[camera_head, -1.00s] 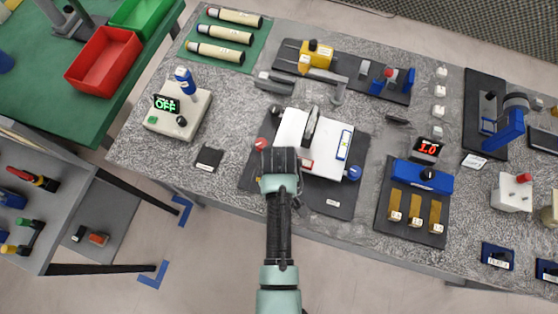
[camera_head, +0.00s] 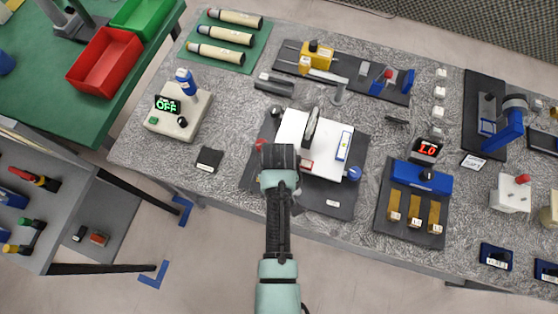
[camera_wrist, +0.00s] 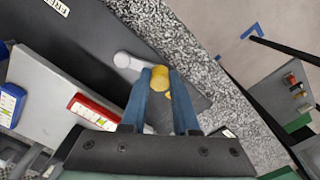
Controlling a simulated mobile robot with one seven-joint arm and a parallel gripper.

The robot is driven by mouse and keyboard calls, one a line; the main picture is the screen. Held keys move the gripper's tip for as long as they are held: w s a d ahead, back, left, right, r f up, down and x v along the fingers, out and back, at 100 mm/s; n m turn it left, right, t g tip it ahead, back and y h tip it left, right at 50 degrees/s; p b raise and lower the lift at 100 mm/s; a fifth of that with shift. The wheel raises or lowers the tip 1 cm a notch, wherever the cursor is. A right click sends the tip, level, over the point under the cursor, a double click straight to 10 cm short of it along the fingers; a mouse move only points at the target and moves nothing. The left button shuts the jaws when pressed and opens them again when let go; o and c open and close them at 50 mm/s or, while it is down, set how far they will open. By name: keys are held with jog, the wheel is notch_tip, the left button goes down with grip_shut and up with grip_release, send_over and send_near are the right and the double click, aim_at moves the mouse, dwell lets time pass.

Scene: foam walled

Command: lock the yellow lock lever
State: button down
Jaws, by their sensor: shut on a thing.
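The yellow lock lever's round yellow knob (camera_wrist: 160,77) shows in the wrist view, with a pale grey arm (camera_wrist: 128,62) running from it to the left. My gripper (camera_wrist: 162,84) has its two blue fingers on either side of the knob, shut on it. In the head view my gripper (camera_head: 279,159) is at the lower left of the white block (camera_head: 318,133) on a dark base plate (camera_head: 333,198). It hides the yellow knob there.
A red knob (camera_head: 260,143) and a blue knob (camera_head: 354,173) stand beside the white block. A small black box (camera_head: 209,159) is to the left. A blue fixture with several tan blocks (camera_head: 422,178) stands to the right.

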jog(key=shift+w+m+p, duration=0.15)
jog(key=shift+w+m, duration=0.4)
jog(key=shift+m, duration=0.6)
jog(key=shift+w+m+p, duration=0.15)
jog(key=shift+w+m, duration=0.4)
jog(key=shift+m, duration=0.6)
jog(key=c, duration=0.7)
grip_release()
jog(key=shift+o, duration=0.2)
notch_tip(320, 180, up, 13)
jog(key=b, duration=0.1)
